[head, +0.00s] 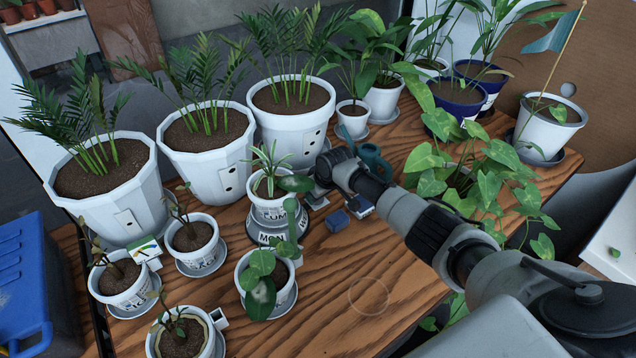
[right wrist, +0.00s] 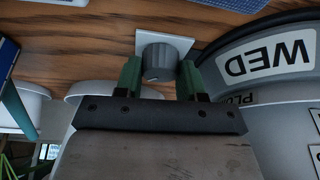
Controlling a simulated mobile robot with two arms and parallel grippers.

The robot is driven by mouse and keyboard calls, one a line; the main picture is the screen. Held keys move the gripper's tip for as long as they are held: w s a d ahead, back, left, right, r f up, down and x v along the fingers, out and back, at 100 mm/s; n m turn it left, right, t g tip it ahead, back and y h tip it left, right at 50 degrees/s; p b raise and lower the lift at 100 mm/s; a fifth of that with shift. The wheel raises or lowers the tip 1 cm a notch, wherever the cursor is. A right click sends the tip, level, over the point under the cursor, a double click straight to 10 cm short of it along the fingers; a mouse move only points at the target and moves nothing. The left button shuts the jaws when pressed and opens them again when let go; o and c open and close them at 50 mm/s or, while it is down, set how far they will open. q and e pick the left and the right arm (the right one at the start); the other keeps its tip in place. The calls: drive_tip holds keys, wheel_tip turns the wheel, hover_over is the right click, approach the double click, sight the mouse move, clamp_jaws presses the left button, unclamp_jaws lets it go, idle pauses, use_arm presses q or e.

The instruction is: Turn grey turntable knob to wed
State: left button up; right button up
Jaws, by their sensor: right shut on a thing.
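The grey turntable knob (right wrist: 158,58) sits on a square white plate (right wrist: 180,43) in the right wrist view. My right gripper (right wrist: 159,76) has its two green fingers on either side of the knob and is shut on it. Beside it is the dark turntable (right wrist: 250,45) with a WED label (right wrist: 268,61), seen upside down. In the head view the turntable (head: 260,227) shows MON on its front and carries a white pot (head: 272,209). My right gripper (head: 312,189) reaches to the turntable's right side; the knob is hard to make out there. My left gripper is not in view.
Large white palm pots (head: 213,174) stand behind the turntable. Small potted plants (head: 193,237) stand to its left and front. A small blue block (head: 338,220) lies just right of the turntable. A trailing leafy plant (head: 485,178) is at the right. Bare wood (head: 345,275) shows in front.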

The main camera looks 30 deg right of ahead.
drive_tip(key=shift+m+h+p, duration=0.7)
drive_tip(key=shift+m+p, duration=0.7)
drive_tip(key=shift+m, duration=0.5)
drive_tip(key=o, duration=0.9)
wheel_tip(320, 180, up, 5)
drive_tip(key=shift+f+p, duration=0.2)
drive_tip(key=shift+p, duration=0.1)
drive_tip(key=s+d+r, duration=0.6)
drive_tip(key=s, duration=0.3)
drive_tip(key=shift+s+d+r+p, duration=0.2)
drive_tip(key=shift+s+p, duration=0.15)
